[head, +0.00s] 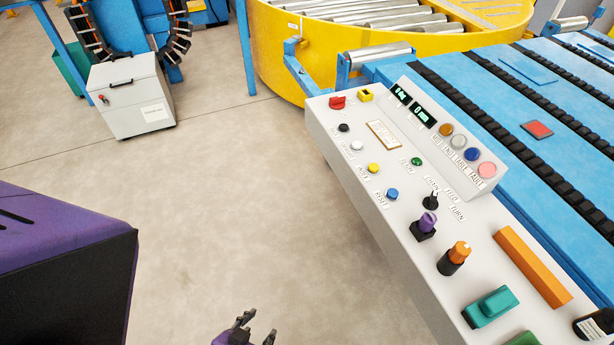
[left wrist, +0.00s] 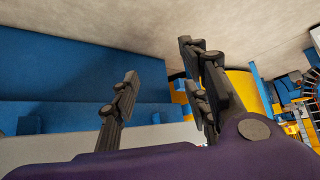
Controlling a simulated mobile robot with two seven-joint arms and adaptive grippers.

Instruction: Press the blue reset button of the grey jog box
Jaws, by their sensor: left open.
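The grey jog box (head: 350,170) is a long sloping console in the right half of the head view. Its blue reset button (head: 392,194) is a small round cap above the RESET lettering, below a yellow button (head: 373,168). Nothing covers it. My left gripper (head: 256,330) is at the bottom edge of the head view, left of the box and well apart from the button. It is open and empty; its parted fingers also show in the left wrist view (left wrist: 160,90). The button cannot be made out in the left wrist view. My right gripper is not in view.
The box also carries a red switch (head: 337,103), a purple-topped knob (head: 425,226), an orange knob (head: 456,257), an orange bar (head: 532,266) and a teal block (head: 490,306). A blue conveyor (head: 480,70) lies behind it.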

